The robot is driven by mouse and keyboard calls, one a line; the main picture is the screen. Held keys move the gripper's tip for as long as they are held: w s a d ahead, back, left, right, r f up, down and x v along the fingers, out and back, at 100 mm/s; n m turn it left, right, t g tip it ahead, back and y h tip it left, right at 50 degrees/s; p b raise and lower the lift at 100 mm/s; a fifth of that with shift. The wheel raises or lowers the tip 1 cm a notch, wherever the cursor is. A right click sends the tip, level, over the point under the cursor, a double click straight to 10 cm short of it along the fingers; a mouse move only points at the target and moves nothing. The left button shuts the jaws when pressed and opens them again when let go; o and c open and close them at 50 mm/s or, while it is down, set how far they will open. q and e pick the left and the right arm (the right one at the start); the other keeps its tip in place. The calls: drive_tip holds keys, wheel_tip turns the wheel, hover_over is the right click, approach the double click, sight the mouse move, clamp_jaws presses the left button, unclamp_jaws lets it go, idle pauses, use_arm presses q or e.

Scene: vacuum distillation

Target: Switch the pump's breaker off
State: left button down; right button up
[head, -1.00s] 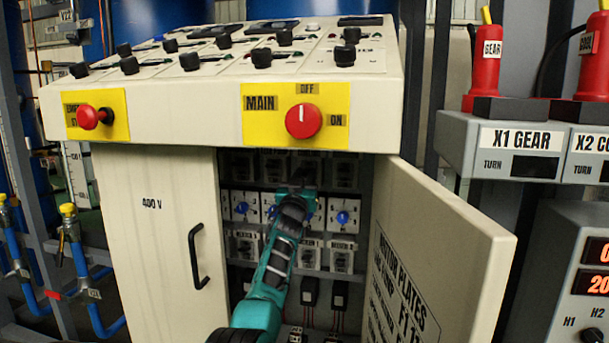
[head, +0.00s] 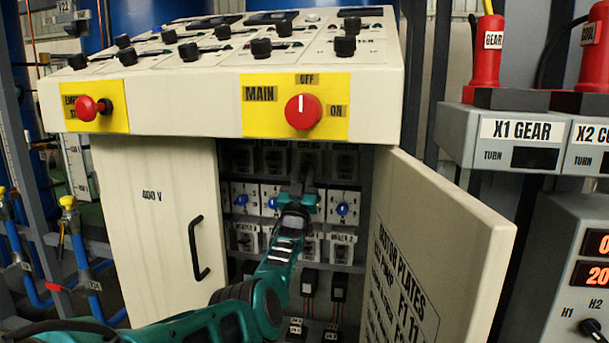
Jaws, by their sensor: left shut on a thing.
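The cream cabinet's right door is open and shows rows of switchgear. A top-row breaker (head: 311,160) is partly covered by my left gripper (head: 306,172). The gripper reaches in from below, with its fingertips shut at this breaker; the fingers and wrist hide its lower part. Other top-row breakers (head: 346,165) stand on both sides, in shadow, and their labels are too small to read. Below is a row of white units with blue knobs (head: 342,209); the gripper covers one of them. My right gripper is not in view.
The open door (head: 440,245) stands out to the right of my arm. The closed left door (head: 155,230) has a black handle (head: 197,248). The sloping control panel overhangs the opening, with a red MAIN knob (head: 303,112) and a red emergency button (head: 88,109).

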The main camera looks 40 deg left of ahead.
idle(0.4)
use_arm(q)
drive_tip(key=c, duration=0.9)
unclamp_jaws()
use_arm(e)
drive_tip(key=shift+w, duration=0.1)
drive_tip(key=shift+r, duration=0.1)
use_arm(q)
drive_tip(key=shift+s+d+f+p, duration=0.35)
drive_tip(key=shift+s+p, duration=0.15)
drive_tip(key=shift+p, duration=0.25)
drive_tip(key=shift+p+v, duration=1.75)
drive_tip(key=shift+v, duration=4)
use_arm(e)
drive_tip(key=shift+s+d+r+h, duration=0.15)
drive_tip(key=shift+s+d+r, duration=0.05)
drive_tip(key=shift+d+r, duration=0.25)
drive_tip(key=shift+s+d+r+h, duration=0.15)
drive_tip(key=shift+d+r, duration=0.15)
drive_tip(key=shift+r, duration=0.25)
use_arm(q)
drive_tip(key=shift+a, duration=0.1)
